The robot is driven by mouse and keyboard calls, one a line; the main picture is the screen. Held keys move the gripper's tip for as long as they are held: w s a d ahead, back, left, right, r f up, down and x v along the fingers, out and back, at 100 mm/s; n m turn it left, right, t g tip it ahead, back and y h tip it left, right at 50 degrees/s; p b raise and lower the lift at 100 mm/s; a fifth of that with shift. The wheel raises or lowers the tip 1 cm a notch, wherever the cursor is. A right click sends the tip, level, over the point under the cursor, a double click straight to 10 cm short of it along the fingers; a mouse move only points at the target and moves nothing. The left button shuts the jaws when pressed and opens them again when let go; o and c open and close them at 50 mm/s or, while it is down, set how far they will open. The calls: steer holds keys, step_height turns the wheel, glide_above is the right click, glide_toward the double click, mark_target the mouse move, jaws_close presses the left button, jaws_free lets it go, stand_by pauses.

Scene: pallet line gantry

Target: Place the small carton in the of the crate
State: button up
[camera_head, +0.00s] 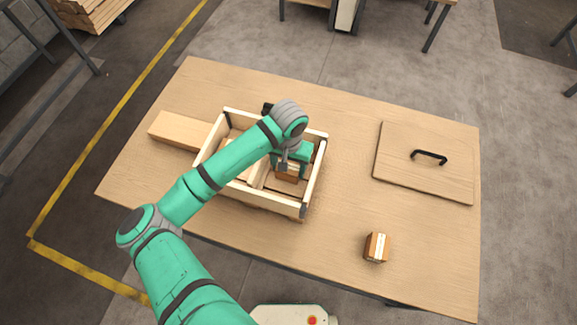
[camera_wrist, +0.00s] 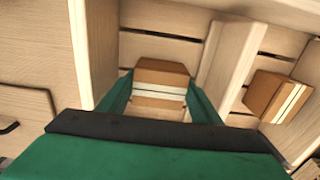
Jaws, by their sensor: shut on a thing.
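The open wooden crate (camera_head: 314,181) stands near the middle of the table, split by a divider (camera_wrist: 226,62). My gripper (camera_head: 290,167) reaches down into the crate's right compartment in the head view. It is shut on a small brown carton (camera_head: 287,174) with a pale band. In the wrist view this carton (camera_wrist: 162,72) sits between the fingers (camera_wrist: 160,98), inside the compartment; I cannot tell whether it touches the floor. A second carton (camera_wrist: 276,97) lies in the other compartment, mostly hidden by my arm in the head view. A third carton (camera_head: 377,247) stands on the table.
A wooden lid (camera_head: 405,178) with a black handle (camera_head: 429,157) lies on the table's right side. A plain wooden block (camera_head: 180,131) lies close to the crate's left side. The table (camera_head: 340,215) is clear between crate, lid and loose carton.

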steer(key=shift+f, duration=0.15)
steer(key=o, duration=1.4)
step_height(320, 180, up, 12)
steer(key=shift+r, duration=0.2)
steer(key=shift+a, duration=0.1)
